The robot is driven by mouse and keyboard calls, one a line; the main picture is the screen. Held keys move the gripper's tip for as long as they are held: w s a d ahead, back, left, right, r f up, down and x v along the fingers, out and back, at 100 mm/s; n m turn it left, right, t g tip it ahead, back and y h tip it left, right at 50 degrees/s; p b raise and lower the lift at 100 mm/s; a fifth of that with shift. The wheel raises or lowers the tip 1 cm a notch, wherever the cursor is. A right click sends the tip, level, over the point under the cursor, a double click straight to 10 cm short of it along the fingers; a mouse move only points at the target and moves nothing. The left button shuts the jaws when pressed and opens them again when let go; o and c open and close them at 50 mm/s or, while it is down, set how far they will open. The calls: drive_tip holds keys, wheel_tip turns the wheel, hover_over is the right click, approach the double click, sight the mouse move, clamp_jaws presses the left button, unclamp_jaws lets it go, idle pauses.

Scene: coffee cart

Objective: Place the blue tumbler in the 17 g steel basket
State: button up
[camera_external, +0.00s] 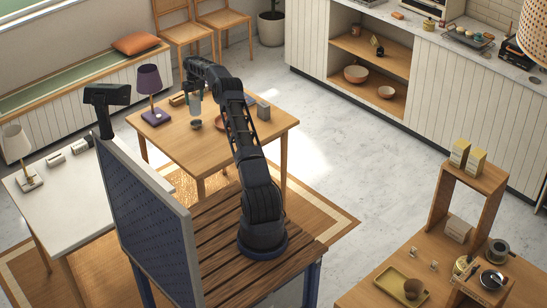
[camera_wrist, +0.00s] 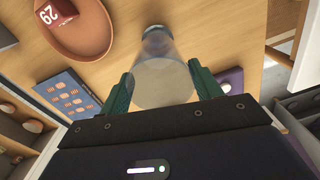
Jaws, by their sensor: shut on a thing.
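My gripper (camera_wrist: 161,82) has its green fingers shut on the sides of a clear, pale-blue tumbler (camera_wrist: 163,86). In the external view my gripper (camera_external: 194,90) holds the tumbler (camera_external: 196,105) roughly upright above the wooden table. A small dark round cup (camera_external: 196,124) stands on the table just below the tumbler. In the wrist view a grey round form (camera_wrist: 156,36) shows at the tumbler's far end; I cannot tell whether it is that cup or the tumbler's base. No 17 g label is readable, so I cannot tell which thing is the steel basket.
A purple lamp (camera_external: 150,83) stands at the table's left side. The table's front left (camera_external: 178,146) is clear.

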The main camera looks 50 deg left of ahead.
sight(195, 106)
drive_tip(key=shift+f, duration=2.05)
drive_tip(key=shift+f, duration=0.65)
drive_tip(key=o, duration=1.4)
drive_tip(key=shift+o, duration=0.2)
drive_tip(key=shift+r, duration=0.15)
wheel_tip(195, 106, up, 13)
drive_tip(key=shift+w, duration=0.2)
